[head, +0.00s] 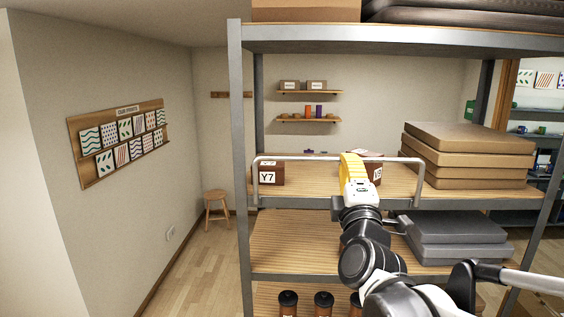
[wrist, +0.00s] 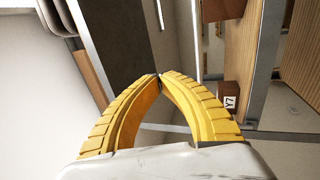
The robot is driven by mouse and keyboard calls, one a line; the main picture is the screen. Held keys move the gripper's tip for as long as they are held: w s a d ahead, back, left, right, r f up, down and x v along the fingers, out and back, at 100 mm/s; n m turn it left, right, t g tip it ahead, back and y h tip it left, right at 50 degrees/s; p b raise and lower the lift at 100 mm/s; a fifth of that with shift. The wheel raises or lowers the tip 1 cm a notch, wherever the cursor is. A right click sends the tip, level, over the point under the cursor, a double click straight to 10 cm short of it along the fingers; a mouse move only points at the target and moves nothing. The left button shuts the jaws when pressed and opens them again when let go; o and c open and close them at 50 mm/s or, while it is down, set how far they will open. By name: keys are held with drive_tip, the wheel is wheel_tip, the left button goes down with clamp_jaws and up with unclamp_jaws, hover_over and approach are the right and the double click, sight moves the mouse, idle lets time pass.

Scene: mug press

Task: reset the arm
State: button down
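My gripper (head: 352,165) is at the end of my raised arm, in front of the middle shelf in the head view. In the wrist view its two yellow fingers (wrist: 160,77) curve inward and meet at the tips. The gap enclosed by them is empty, so it is shut on nothing. A brown box marked Y7 (head: 268,174) stands on the middle shelf to the left of the gripper. It also shows in the wrist view (wrist: 229,97), to the right of the fingers. Another labelled brown box (head: 376,170) is partly hidden behind my gripper.
A metal rail (head: 300,160) runs along the middle shelf's front, close to my gripper. Flat cartons (head: 468,150) are stacked at right, grey ones (head: 450,228) below. Dark canisters (head: 288,300) stand on the bottom shelf. A stool (head: 216,205) stands left; the floor there is clear.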

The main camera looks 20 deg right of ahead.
drive_tip(key=s+a+f+m+g+y+b, duration=0.25)
drive_tip(key=f+b, duration=0.35)
drive_tip(key=f, duration=0.5)
drive_tip(key=s+a+f+m+g+y+b, duration=0.15)
drive_tip(key=a+f+b, duration=0.25)
drive_tip(key=f+b, duration=0.55)
drive_tip(key=s+a+f+m+g+y+b, duration=0.1)
drive_tip(key=a+f+g+y+b, duration=0.2)
drive_tip(key=f, duration=1)
drive_tip(key=s+f+m+g+b, duration=0.2)
drive_tip(key=s+f+m+b, duration=0.1)
drive_tip(key=f, duration=0.6)
drive_tip(key=s+f+m+g+b, duration=0.2)
drive_tip(key=s+f+b, duration=0.4)
drive_tip(key=f, duration=0.3)
drive_tip(key=s+f+m+g+b, duration=0.2)
drive_tip(key=s+f+m+b, duration=0.2)
drive_tip(key=f, duration=0.5)
drive_tip(key=shift+s+a+f+b, duration=0.35)
drive_tip(key=shift+s+b, duration=0.1)
drive_tip(key=shift+b, duration=0.2)
